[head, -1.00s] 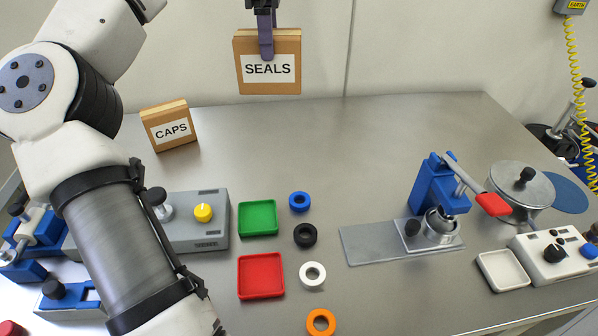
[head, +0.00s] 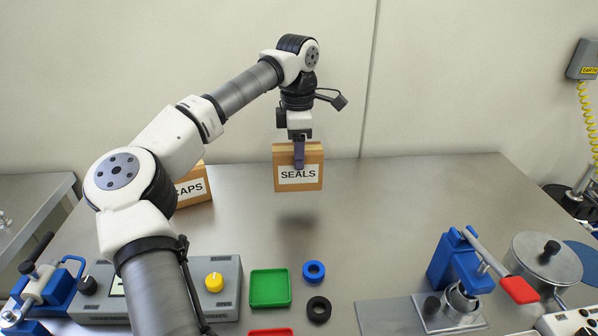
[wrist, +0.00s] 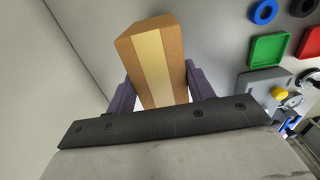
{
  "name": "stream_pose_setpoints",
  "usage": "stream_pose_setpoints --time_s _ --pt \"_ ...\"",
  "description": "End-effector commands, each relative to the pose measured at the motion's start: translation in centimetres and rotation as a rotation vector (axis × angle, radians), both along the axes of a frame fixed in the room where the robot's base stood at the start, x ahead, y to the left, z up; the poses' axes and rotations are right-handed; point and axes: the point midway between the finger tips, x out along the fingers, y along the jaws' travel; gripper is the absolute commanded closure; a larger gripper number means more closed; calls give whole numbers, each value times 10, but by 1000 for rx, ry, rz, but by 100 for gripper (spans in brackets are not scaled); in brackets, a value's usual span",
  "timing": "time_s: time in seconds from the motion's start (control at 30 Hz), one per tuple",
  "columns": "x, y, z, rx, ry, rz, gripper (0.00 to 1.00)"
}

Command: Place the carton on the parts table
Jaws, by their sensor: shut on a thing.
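The carton labelled SEALS (head: 312,183) is a brown box with a white label. My gripper (head: 299,155) is shut on its upper part and holds it upright above the back of the parts table (head: 400,215). A shadow lies on the table below the carton, so it is clear of the surface. In the wrist view the carton (wrist: 152,62), with a pale tape strip, sits between the two purple fingers. A second carton labelled CAPS (head: 194,188) stands on the table to the left, partly hidden behind my arm.
A green tray (head: 270,288), a blue ring (head: 313,271) and a black ring (head: 319,309) lie in front. A grey box with a yellow knob (head: 214,283) is at front left. A blue press (head: 455,262) and a metal pot (head: 545,265) stand right. The table's back middle is clear.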

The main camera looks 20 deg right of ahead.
Motion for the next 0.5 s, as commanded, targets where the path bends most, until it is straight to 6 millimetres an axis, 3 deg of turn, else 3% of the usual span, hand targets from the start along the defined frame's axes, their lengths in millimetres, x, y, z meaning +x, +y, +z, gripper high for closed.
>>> stream_pose_setpoints --time_s 0.27,0.5 --pt "0 0 -24 0 1 -1 75" --pt "-1 0 -57 0 2 -1 75"
